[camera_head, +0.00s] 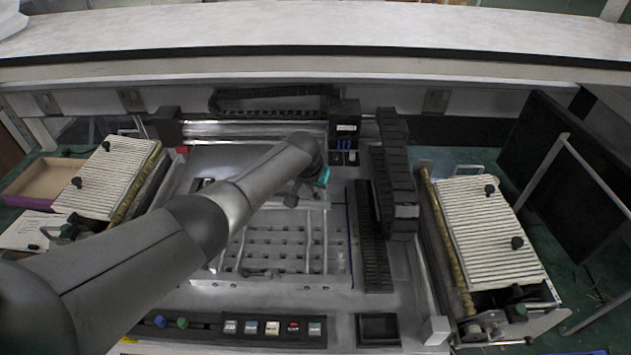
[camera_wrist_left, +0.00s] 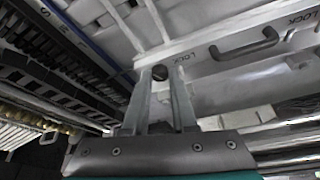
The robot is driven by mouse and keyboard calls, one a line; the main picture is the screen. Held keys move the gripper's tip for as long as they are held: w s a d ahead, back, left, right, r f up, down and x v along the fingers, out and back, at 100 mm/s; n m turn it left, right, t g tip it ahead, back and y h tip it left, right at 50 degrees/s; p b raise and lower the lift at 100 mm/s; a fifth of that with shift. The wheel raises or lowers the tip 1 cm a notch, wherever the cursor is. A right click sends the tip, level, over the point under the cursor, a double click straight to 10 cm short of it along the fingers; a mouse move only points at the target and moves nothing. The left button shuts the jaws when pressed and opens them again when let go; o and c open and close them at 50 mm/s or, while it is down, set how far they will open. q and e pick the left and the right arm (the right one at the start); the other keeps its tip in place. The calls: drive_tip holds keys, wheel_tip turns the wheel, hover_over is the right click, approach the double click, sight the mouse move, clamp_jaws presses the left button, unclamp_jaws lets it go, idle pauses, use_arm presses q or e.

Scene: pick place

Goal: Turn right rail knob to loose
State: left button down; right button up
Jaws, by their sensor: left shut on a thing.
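My left arm reaches in from the left in the head view. Its gripper (camera_head: 306,188) points down over the back part of the tray fixture, partly hidden by its own wrist. In the left wrist view, the two grey fingers (camera_wrist_left: 160,80) are closed in on a small dark round knob (camera_wrist_left: 160,72) on a pale rail, at their tips. A "LOCK" label is printed beside this knob. A dark knob (camera_head: 291,200) also shows by the gripper in the head view; whether it is the same one I cannot tell. My right gripper is not in view.
A dark handle (camera_wrist_left: 245,46) with another "LOCK" label lies near the fingers. A black cable chain (camera_head: 398,180) stands right of the gripper. Ribbed feeders (camera_head: 490,230) flank the machine. A button panel (camera_head: 270,328) runs along the front.

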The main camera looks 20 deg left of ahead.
use_arm(q)
drive_tip(key=n, duration=0.1)
drive_tip(key=n+y, duration=0.1)
drive_tip(key=n, duration=0.1)
drive_tip(key=shift+d+r+p, duration=0.1)
drive_tip(key=shift+d+p, duration=0.15)
drive_tip(key=shift+p, duration=0.05)
drive_tip(key=shift+n+y, duration=0.4)
drive_tip(key=shift+n, duration=0.5)
drive_tip(key=shift+w+d+f+n+y+b, duration=0.15)
drive_tip(key=shift+n+y+b, duration=0.25)
drive_tip(key=shift+n+b, duration=0.4)
drive_tip(key=n+b, duration=0.2)
drive_tip(key=n+g+y+b, duration=0.1)
drive_tip(key=n+b, duration=0.1)
drive_tip(key=b, duration=0.1)
drive_tip(key=shift+w+f+n+g, duration=0.1)
drive_tip(key=shift+n+g, duration=0.2)
drive_tip(key=shift+n, duration=0.1)
drive_tip(key=shift+n+g+y+b, duration=0.35)
drive_tip(key=shift+n+b, duration=0.65)
drive_tip(key=shift+b, duration=0.55)
drive_tip(key=shift+r, duration=0.2)
drive_tip(key=c, duration=0.7)
unclamp_jaws()
